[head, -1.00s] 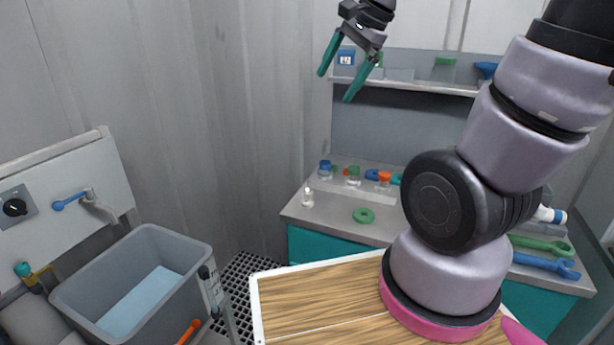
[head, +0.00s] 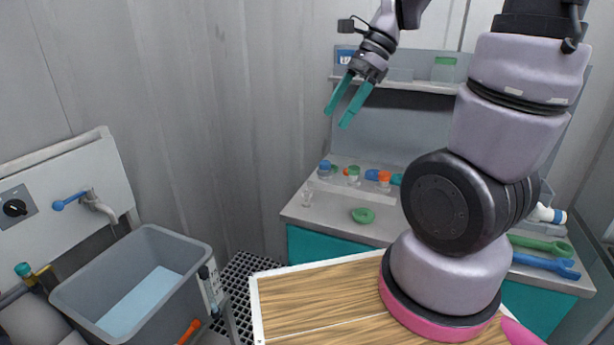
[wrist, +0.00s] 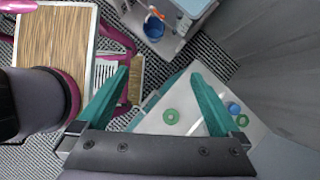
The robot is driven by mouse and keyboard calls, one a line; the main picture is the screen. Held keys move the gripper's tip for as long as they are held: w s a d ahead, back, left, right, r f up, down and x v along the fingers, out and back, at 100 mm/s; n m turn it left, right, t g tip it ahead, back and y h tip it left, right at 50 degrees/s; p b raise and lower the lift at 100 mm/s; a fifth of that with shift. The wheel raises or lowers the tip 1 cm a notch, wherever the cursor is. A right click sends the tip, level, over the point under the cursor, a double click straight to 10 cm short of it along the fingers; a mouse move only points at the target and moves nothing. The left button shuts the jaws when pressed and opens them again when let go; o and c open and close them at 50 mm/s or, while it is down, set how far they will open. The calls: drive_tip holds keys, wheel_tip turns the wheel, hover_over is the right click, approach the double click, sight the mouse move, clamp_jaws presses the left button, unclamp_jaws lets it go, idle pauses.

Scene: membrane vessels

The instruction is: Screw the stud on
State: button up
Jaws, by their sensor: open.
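My gripper (head: 338,118) is open and empty, with two teal fingers held in the air above the left end of the counter (head: 325,213). The fingers also frame the wrist view (wrist: 160,76), with nothing between them. I cannot single out the stud. A small clear vessel (head: 307,195) stands at the counter's left front. A green round piece (head: 363,215) lies to its right and shows as a ring in the wrist view (wrist: 171,116). Small jars with blue (head: 325,166), green (head: 353,171) and orange (head: 384,176) tops stand behind, well below my fingers.
A shelf (head: 415,86) on the back wall holds containers. Green (head: 540,244) and blue (head: 545,265) tools lie at the counter's right. A grey basin (head: 190,265) and a wooden table (head: 300,300) are in front. The counter's front left is mostly clear.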

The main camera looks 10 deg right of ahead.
drive_tip(key=w+a+f+m+g+y, duration=0.1)
drive_tip(key=w+f+m+g, duration=0.1)
drive_tip(key=f+m, duration=0.35)
drive_tip(key=w+a+f+m+g, duration=0.1)
drive_tip(key=w+f+m, duration=0.1)
drive_tip(key=f+m, duration=0.4)
drive_tip(key=m+t+h, duration=0.3)
drive_tip(key=m+h, duration=0.4)
drive_tip(key=m, duration=1.7)
approach(307, 188)
drive_tip(key=shift+n, duration=0.25)
drive_tip(key=f, duration=0.5)
drive_tip(key=shift+s+d+f, duration=0.2)
drive_tip(key=shift+d+f, duration=0.1)
drive_tip(key=shift+f, duration=0.05)
drive_tip(key=shift+w+a, duration=0.25)
drive_tip(key=shift+a, duration=0.1)
drive_tip(key=shift+a+n, duration=0.1)
drive_tip(key=shift+n, duration=2.3)
drive_tip(key=n, duration=0.4)
drive_tip(key=shift+n, duration=0.4)
drive_tip(key=n, duration=1)
drive_tip(key=shift+f, duration=2.15)
